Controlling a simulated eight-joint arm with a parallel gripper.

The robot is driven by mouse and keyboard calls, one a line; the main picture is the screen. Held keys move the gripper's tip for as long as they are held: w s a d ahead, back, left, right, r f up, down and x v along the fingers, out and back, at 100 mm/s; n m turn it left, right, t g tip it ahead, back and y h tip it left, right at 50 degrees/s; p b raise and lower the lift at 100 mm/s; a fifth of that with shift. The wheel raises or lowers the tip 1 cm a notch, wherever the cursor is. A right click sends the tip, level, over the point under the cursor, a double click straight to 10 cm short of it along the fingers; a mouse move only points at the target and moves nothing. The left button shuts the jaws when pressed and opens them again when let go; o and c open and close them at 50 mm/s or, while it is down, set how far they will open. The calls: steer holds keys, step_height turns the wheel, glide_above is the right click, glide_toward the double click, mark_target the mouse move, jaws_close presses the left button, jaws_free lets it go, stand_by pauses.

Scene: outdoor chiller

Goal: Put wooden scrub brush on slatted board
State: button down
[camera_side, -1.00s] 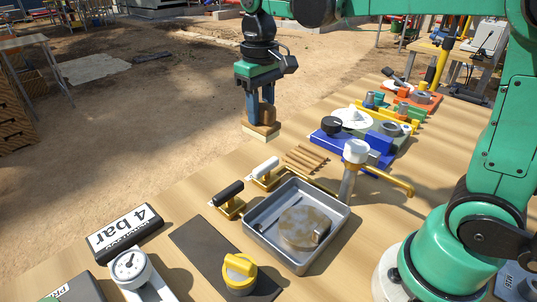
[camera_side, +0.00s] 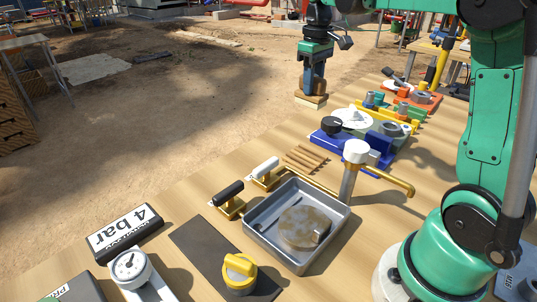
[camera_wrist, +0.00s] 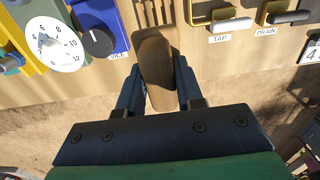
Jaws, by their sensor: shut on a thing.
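My gripper (camera_side: 314,84) is shut on the wooden scrub brush (camera_side: 311,97). The brush is brown with pale bristles underneath, and hangs at the far left edge of the table in the side view. In the wrist view the brush's wooden body (camera_wrist: 156,62) sits between my two blue fingers. The slatted board (camera_side: 305,158) is a small set of parallel wooden slats on the table, nearer the side camera than the brush.
A metal basin (camera_side: 262,237) with a round object in it stands near the board. The tap (camera_side: 354,160) rises beside it. Two handled levers (camera_side: 265,172) stand left of the board. The blue dial unit (camera_side: 345,138) stands to its right.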

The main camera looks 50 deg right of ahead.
step_height(320, 180, down, 14)
steer(key=shift+f, duration=0.1)
stand_by(0.5)
steer(key=c, duration=0.6)
jaws_free()
steer(key=shift+f, duration=0.1)
steer(key=shift+o, duration=0.2)
